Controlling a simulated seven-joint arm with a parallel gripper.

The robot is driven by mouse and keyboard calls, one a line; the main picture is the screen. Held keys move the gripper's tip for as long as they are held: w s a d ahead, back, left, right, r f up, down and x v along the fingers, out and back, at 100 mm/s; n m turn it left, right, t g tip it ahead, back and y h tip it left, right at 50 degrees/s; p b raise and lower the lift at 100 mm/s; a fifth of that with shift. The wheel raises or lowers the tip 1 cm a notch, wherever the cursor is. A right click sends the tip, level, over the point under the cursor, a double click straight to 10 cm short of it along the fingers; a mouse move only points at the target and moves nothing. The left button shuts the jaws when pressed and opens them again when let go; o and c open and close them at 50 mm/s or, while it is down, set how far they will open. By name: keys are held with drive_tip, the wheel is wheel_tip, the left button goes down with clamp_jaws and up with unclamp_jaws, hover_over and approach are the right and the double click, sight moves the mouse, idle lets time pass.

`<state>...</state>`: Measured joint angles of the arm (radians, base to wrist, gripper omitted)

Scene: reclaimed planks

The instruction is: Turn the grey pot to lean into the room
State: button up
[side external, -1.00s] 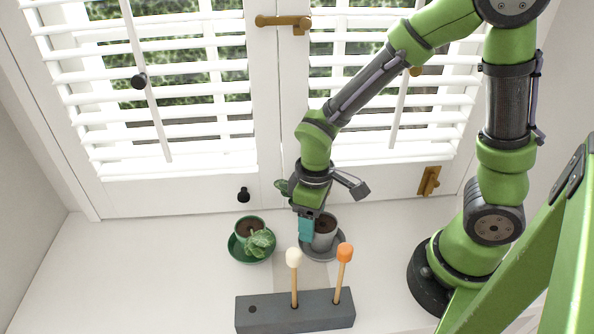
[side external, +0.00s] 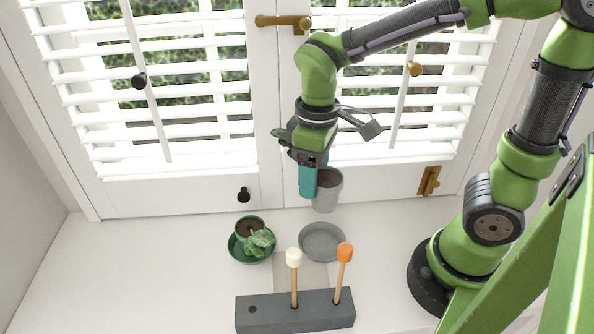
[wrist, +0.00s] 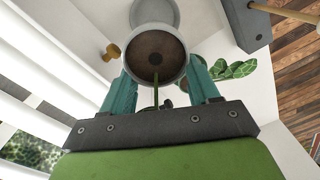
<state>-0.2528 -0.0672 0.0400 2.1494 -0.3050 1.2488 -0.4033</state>
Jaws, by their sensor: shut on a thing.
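My gripper (side external: 308,180) is shut on the grey pot (side external: 327,190) and holds it in the air above and behind its grey saucer (side external: 322,243). The pot looks roughly upright. In the wrist view the pot (wrist: 136,43) sits between the two teal fingers, with dark soil and a thin green stem. The stem runs out of sight behind the gripper body. A green leaf (side external: 280,142) shows left of the gripper in the side view; most of this plant is hidden. The saucer is empty.
A green pot (side external: 240,232) with a leaning plant stands on a green saucer (side external: 236,254) to the left. A grey block (side external: 270,316) with a white-tipped and an orange-tipped stick stands in front. White shutters (side external: 180,100) rise close behind. The sill's left side is clear.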

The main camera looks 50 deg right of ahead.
drive_tip(key=shift+r, duration=0.35)
drive_tip(key=f+n, duration=0.1)
drive_tip(key=f, duration=0.2)
drive_tip(key=f+n, duration=0.1)
drive_tip(key=f, duration=0.2)
drive_tip(key=f+n, duration=0.2)
drive_tip(key=f, duration=0.1)
drive_tip(key=shift+s+a+f, duration=0.25)
drive_tip(key=shift+a+f, duration=0.05)
drive_tip(key=shift+f, duration=1.45)
drive_tip(key=o, duration=1.5)
